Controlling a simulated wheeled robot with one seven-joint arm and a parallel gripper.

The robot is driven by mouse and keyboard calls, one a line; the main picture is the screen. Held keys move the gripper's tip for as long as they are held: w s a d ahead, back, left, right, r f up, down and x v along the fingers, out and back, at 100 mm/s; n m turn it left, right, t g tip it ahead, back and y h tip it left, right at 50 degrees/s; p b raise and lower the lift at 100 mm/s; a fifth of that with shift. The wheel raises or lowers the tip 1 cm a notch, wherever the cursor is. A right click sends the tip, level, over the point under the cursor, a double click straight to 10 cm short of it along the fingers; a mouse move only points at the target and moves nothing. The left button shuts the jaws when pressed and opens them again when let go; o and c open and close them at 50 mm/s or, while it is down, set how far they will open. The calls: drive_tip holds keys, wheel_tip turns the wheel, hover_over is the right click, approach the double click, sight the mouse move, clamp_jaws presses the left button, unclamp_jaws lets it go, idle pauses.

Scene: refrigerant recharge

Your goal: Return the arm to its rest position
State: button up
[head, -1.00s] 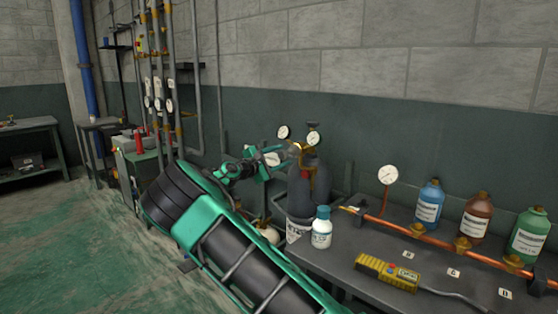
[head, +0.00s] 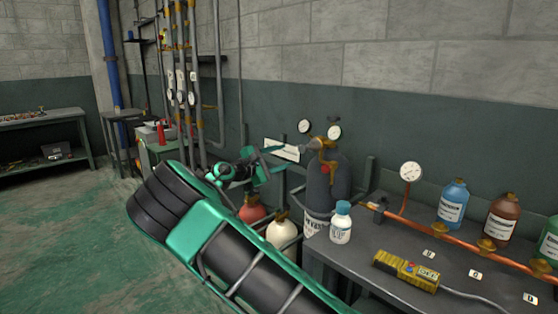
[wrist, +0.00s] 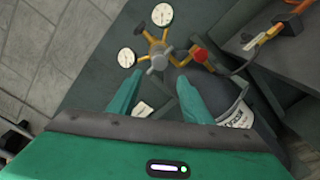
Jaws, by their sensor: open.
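My arm, green and black, reaches from the bottom of the head view toward the wall. My gripper (head: 274,160) is open and empty, left of the dark gas cylinder (head: 328,185) with its brass valve and two gauges. In the wrist view, the two green fingers of my gripper (wrist: 158,92) are spread apart. The valve and gauges (wrist: 158,55) lie beyond the fingertips, with a red knob (wrist: 199,55) to the right. I see no contact between the fingers and the valve.
A grey bench (head: 385,275) at right holds a white bottle (head: 341,223), a yellow detector (head: 405,270), a copper pipe (head: 440,235) and coloured bottles. Red (head: 252,209) and cream (head: 281,231) cylinders stand below the gripper. Floor at left (head: 70,235) is clear.

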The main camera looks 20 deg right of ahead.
drive_tip(key=s+d+f+m+g+y, duration=0.3)
drive_tip(key=s+d+f+m+y, duration=0.4)
drive_tip(key=s+f, duration=0.5)
drive_tip(key=s+a+r+m+t+y, duration=0.15)
drive_tip(key=s+a+y, duration=0.35)
drive_tip(key=s+a, duration=0.65)
drive_tip(key=s+a+r+m+y, duration=0.25)
drive_tip(key=s+a+y, duration=0.3)
drive_tip(key=s, duration=1.05)
drive_tip(key=s+d+f+m+g, duration=0.1)
drive_tip(key=s+d+m+g, duration=0.1)
drive_tip(key=s+d, duration=0.3)
drive_tip(key=s+d+f+m+g, duration=0.1)
drive_tip(key=s+d+m+g, duration=0.2)
drive_tip(key=s, duration=0.8)
drive_tip(key=shift+d+f+m, duration=0.3)
drive_tip(key=shift+d+m, duration=0.4)
drive_tip(key=shift+d, duration=0.45)
